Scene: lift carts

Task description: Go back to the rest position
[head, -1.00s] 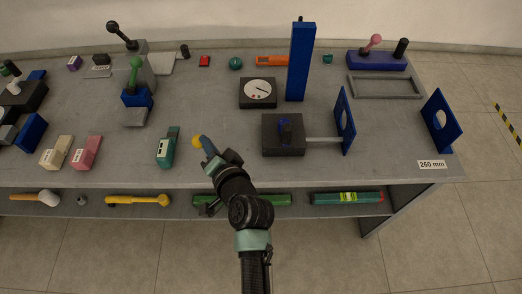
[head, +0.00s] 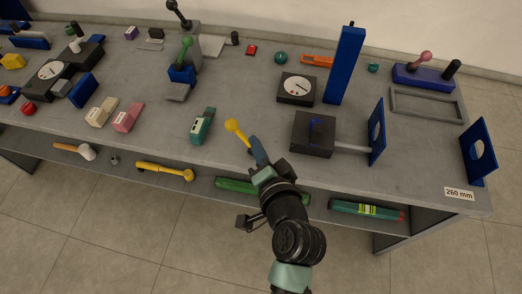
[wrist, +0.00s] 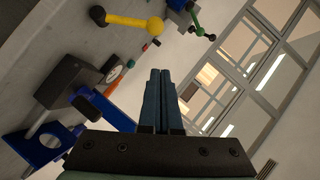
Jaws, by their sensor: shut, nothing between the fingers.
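My gripper (head: 258,150) is over the front part of the grey workbench (head: 250,94) in the head view, its fingers pointing up and left. In the wrist view its two dark blue fingers (wrist: 159,98) lie side by side, shut, with nothing between them. A yellow ball-ended piece (head: 235,126) shows just beyond the fingertips in the head view. In the wrist view this yellow piece (wrist: 130,21) is left of the fingertips and apart from them.
A tall blue post (head: 345,65) rises behind.

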